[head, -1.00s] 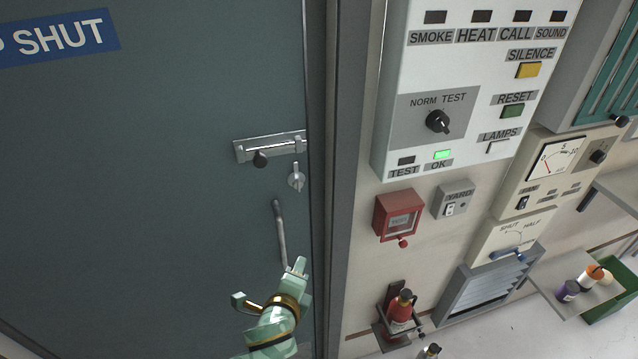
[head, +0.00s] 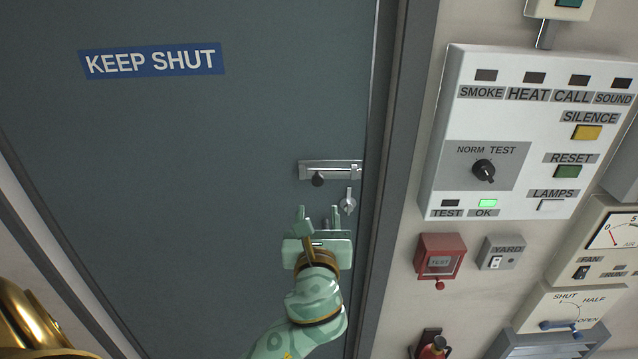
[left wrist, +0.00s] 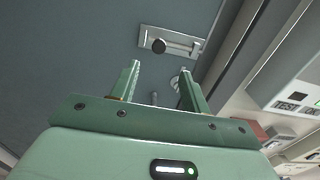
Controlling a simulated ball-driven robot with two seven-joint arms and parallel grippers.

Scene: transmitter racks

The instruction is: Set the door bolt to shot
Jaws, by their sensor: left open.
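The door bolt (head: 331,170) is a pale metal slide on a plate near the right edge of the grey door (head: 200,200). Its dark round knob (head: 318,180) is toward the left end of the plate. The bolt also shows in the left wrist view (left wrist: 183,45), with its knob (left wrist: 159,46) beyond the fingers. My left gripper (head: 319,215) is open and empty, just below the bolt and apart from it. It hides most of the door handle. My right gripper is not in view.
A small turn latch (head: 348,203) sits below the bolt. The door frame (head: 388,180) runs close on the right. Beyond it are a white alarm panel (head: 455,130), a red call box (head: 438,258) and a grey YARD switch (head: 501,252). The door's left part is clear.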

